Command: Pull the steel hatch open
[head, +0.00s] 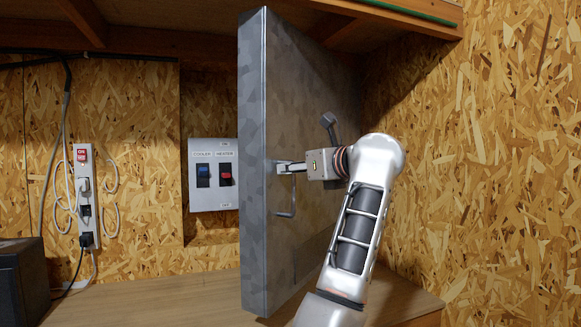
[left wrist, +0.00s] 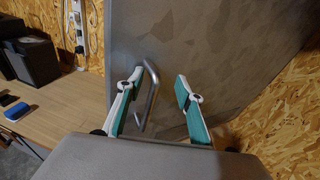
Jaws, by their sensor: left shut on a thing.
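The steel hatch (head: 312,110) is a tall grey panel that stands swung out from the wall, its thick left edge towards me. Its bent bar handle (head: 292,198) is on its right face, near that edge. My left gripper (head: 284,167) is shut on the handle, with its body on the right of the panel. In the left wrist view the handle (left wrist: 151,95) shows between the two teal-padded fingers of the gripper (left wrist: 159,82), against the hatch face (left wrist: 215,45). The exact finger contact is hard to see. My right gripper is in neither view.
A switch panel (head: 213,174) with blue and red rockers is left of the hatch. A power strip (head: 86,197) with cables hangs farther left. A dark box (head: 22,282) and a blue item (left wrist: 16,112) lie on the bench (head: 170,303). A chipboard wall (head: 500,150) bounds the right.

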